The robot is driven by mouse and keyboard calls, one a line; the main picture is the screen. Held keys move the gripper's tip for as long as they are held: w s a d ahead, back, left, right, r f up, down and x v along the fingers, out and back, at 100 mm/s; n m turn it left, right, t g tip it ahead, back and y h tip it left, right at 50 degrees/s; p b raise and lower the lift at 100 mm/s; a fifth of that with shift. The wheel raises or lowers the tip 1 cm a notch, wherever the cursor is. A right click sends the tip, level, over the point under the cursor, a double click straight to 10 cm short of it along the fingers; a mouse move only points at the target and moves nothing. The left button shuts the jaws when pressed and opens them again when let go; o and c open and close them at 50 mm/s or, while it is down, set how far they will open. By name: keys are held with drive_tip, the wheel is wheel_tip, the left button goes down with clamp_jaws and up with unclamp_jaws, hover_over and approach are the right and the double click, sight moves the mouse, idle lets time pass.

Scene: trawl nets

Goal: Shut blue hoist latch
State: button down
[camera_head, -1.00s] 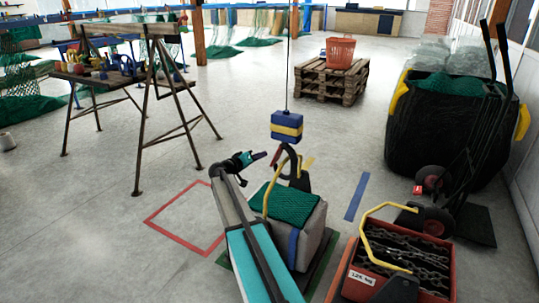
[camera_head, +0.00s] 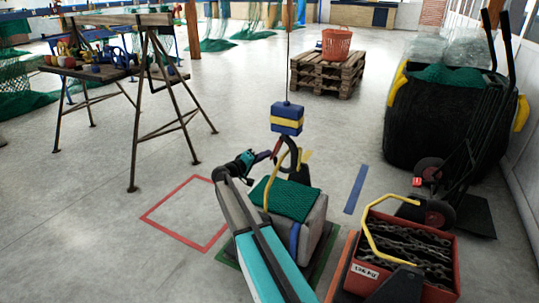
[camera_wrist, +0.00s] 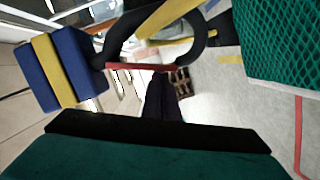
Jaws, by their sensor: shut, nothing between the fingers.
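The blue hoist block (camera_head: 287,118) with a yellow band hangs on a cable; it also shows in the wrist view (camera_wrist: 62,70). Its black hook (camera_head: 295,152) hangs below and fills the upper middle of the wrist view (camera_wrist: 200,42). The red latch (camera_wrist: 145,66) appears to span the hook's mouth; I cannot tell whether it meets the tip. A yellow handle (camera_wrist: 165,16) shows across the hook's opening. My gripper (camera_head: 267,155) is shut and empty, left of the hook, its dark fingertips (camera_wrist: 160,78) close to the latch. Contact is unclear.
A grey load with green netting (camera_head: 290,200) stands under the hook. A red crate of chain (camera_head: 365,285) with a yellow handle is at right front. A trestle table (camera_head: 110,75) stands left, a pallet (camera_head: 325,75) behind. Open floor lies around the red outline (camera_head: 165,230).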

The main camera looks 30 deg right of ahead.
drive_tip(key=shift+s+d+f, duration=0.1)
drive_tip(key=shift+s, duration=0.05)
drive_tip(key=shift+f, duration=0.1)
idle(0.4)
drive_tip(key=b+v, duration=0.1)
drive_tip(key=v, duration=0.9)
drive_tip(key=shift+a+b, duration=0.2)
drive_tip(key=shift+b, duration=0.2)
